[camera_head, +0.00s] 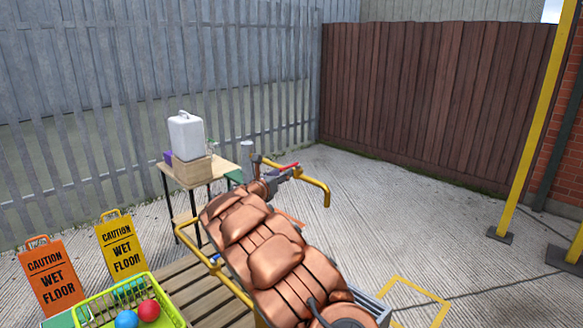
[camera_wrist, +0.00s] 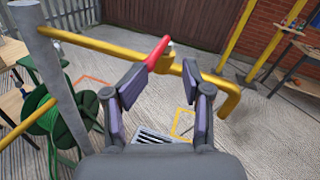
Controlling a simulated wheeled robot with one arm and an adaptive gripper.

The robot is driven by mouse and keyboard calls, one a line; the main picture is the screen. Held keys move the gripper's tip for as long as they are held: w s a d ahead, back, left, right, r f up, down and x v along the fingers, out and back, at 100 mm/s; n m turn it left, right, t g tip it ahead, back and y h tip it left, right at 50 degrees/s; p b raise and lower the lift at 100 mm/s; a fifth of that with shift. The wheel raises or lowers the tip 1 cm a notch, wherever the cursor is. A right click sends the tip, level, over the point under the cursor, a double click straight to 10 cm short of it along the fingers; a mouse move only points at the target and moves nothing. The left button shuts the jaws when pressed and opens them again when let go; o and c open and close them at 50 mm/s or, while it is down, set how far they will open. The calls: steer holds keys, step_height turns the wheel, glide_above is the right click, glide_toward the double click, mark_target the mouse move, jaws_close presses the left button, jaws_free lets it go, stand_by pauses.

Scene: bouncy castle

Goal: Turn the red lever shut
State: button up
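The red lever (camera_head: 289,166) sits on a yellow pipe (camera_head: 318,184) beyond my arm. In the wrist view the red lever (camera_wrist: 157,53) slants across the yellow pipe (camera_wrist: 222,82), beside a small fitting on it. My gripper (camera_wrist: 164,74) is open, its two dark fingers spread with a clear gap between them. The lever's near end lies by the left fingertip; I cannot tell whether they touch. In the head view my gripper (camera_head: 280,175) is at the lever, partly hidden by my copper-coloured arm.
A grey post (camera_wrist: 52,70) and a green hose reel (camera_wrist: 45,120) stand left of my gripper. A table (camera_head: 228,167) with a white jerrycan (camera_head: 186,135) is left of the pipe. Wet floor signs (camera_head: 121,245) and a ball basket (camera_head: 165,298) are nearer. Concrete right of the pipe is mostly clear.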

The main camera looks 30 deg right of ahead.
mark_target(296, 164)
steer(key=d, duration=0.2)
steer(key=w+d+p, duration=0.1)
steer(key=d, duration=0.1)
steer(key=shift+d+r, duration=0.1)
steer(key=shift+d, duration=0.2)
steer(key=shift+w+d, duration=0.2)
steer(key=shift+w, duration=0.15)
steer(key=shift+x, duration=0.85)
jaws_close()
